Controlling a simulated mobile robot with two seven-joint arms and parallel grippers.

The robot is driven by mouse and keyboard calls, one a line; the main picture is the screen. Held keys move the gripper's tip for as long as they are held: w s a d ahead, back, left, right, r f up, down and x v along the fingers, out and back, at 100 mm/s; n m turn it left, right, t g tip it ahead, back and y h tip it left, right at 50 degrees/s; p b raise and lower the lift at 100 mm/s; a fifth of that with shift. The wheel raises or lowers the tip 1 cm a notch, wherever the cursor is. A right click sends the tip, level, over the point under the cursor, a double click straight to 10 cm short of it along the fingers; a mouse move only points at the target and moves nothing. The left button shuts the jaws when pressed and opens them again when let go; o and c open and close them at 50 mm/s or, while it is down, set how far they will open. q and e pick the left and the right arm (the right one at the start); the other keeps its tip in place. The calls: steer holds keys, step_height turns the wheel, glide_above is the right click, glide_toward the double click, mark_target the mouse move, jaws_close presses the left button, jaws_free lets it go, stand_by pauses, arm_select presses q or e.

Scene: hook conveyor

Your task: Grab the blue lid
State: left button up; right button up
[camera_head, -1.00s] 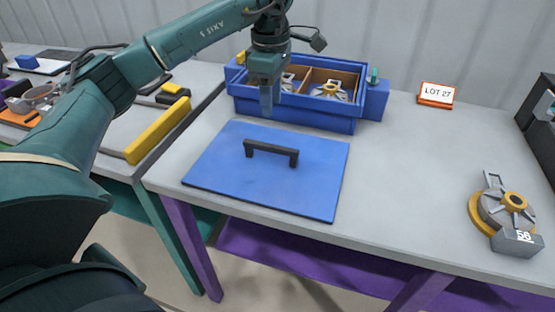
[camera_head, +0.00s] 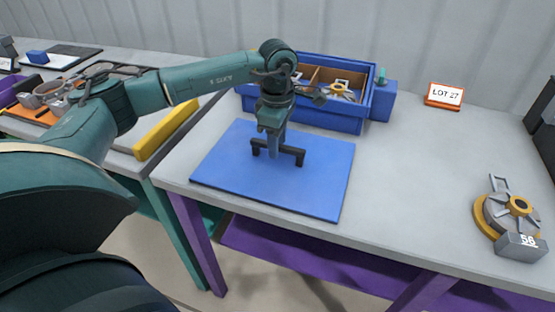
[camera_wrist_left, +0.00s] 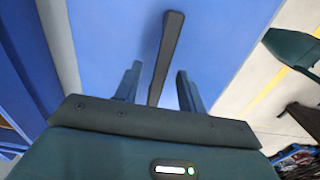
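The blue lid (camera_head: 225,170) lies flat on the grey table, in front of the blue box. Its black bar handle (camera_head: 291,156) stands up near the lid's middle. My left gripper (camera_head: 274,155) points down at the handle, over its middle. In the left wrist view, the gripper (camera_wrist_left: 158,82) is open, with one finger on each side of the handle (camera_wrist_left: 167,50) and gaps showing between. The lid (camera_wrist_left: 215,35) fills much of that view. I cannot tell how far down the fingers reach. My right gripper is not in view.
The open blue box (camera_head: 300,115) with parts in its compartments stands behind the lid. A LOT 27 sign (camera_head: 444,95) and a round grey-orange part (camera_head: 508,213) with a tag are to the right. A yellow bar (camera_head: 166,130) lies left. The table's right middle is clear.

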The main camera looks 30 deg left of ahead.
arm_select(q)
steer(key=shift+c, duration=0.2)
jaws_close()
steer(key=shift+r, duration=0.1)
stand_by(1.0)
